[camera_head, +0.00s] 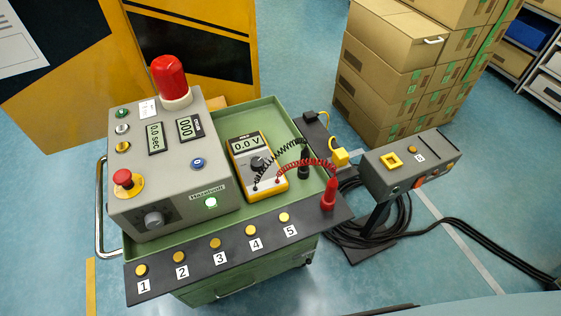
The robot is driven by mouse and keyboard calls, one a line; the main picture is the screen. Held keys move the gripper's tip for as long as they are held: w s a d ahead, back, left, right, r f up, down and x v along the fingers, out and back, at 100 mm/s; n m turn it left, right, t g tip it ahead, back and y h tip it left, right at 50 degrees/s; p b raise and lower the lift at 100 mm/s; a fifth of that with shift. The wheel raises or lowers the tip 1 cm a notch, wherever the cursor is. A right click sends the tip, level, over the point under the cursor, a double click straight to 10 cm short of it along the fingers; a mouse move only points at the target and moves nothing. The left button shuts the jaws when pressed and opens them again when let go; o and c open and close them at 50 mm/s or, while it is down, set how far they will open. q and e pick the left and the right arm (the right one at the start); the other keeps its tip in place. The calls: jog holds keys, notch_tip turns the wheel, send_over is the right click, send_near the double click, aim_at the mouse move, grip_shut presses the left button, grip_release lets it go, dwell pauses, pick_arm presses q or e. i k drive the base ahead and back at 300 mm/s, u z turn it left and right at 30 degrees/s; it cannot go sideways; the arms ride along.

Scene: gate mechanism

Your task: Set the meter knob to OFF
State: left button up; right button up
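A yellow and grey meter (272,188) lies in the green tray of a cart, right of a grey control box. Its display (245,145) reads 0.0 V. The dark round meter knob (257,163) sits below the display. Its pointer is too small to read, so I cannot tell its setting. Black and red coiled leads run from the meter's lower end to a black probe (304,165) and a red probe (329,194) on the cart's right edge. The black lead passes close to the knob's right side. Neither gripper is in view.
The grey control box (190,190) carries a red lamp (170,78), a red stop button (123,178) and a dark dial (154,218). Numbered contacts line the cart's front ledge (198,262). A button box (412,165) stands right, above coiled cable. Cartons (390,75) are stacked behind.

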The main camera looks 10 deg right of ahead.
aim_at(256, 163)
jog(key=u, duration=2.6)
jog(key=k, duration=0.6)
jog(key=z, duration=1.1)
